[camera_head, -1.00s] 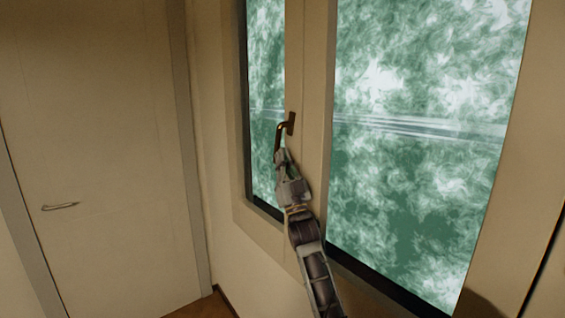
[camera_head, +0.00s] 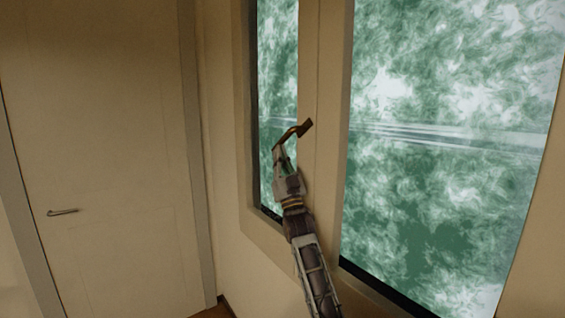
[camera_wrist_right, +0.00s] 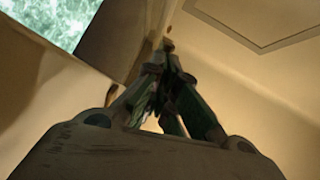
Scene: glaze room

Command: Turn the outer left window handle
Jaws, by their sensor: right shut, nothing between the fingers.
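The window handle (camera_head: 293,132) is dark bronze and sits on the frame post between the two green panes. Its lever slants down to the left from its base. My right gripper (camera_head: 278,152) is at the lever's lower end, its fingertips touching or very close to it; I cannot tell which. In the right wrist view the fingers (camera_wrist_right: 166,52) meet at their tips, shut with nothing between them. The handle is not clear in that view. My left gripper is out of view.
A pale door (camera_head: 105,120) with a metal lever handle (camera_head: 62,212) stands at the left. A narrow pane (camera_head: 277,60) and a wide pane (camera_head: 440,190) flank the post. My right arm reaches up from the bottom, in front of the window frame.

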